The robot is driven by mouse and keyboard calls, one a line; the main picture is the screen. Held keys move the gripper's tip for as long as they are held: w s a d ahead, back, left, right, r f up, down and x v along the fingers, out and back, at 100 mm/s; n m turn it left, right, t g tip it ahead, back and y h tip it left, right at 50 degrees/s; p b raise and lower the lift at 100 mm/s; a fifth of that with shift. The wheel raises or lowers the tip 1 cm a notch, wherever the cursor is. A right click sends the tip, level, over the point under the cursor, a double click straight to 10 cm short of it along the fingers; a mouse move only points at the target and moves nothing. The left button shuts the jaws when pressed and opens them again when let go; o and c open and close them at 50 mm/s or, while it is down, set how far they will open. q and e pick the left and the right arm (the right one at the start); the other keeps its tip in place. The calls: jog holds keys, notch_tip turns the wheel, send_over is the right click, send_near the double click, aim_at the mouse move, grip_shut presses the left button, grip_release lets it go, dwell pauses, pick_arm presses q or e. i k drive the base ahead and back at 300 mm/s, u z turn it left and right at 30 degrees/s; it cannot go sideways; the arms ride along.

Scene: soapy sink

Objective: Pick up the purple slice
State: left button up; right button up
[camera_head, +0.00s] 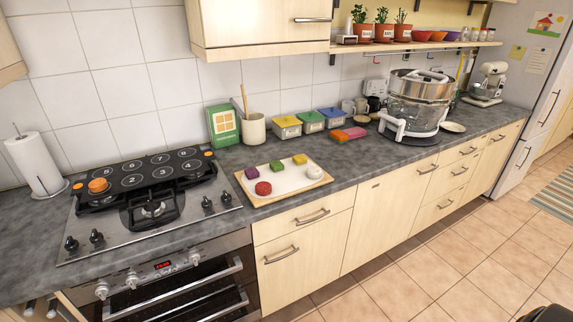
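The purple slice (251,173) is a small dark purple block on the back left of a pale tray (288,190) with a wooden rim. The tray lies on the dark counter, right of the stove. Only dark and grey parts, seemingly of my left gripper (40,306), show at the bottom left edge. A dark part at the bottom right edge is cut off. No gripper is near the slice.
The stove (150,205) with an orange piece on it stands left of the tray. A green box (222,125), a utensil crock (253,128) and lidded containers stand behind. A red and purple item (347,134) and a large steamer (416,100) are to the right.

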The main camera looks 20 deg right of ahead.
aim_at(252, 173)
jog(key=u, duration=3.5)
jog(key=k, duration=2.3)
jog(key=z, duration=1.55)
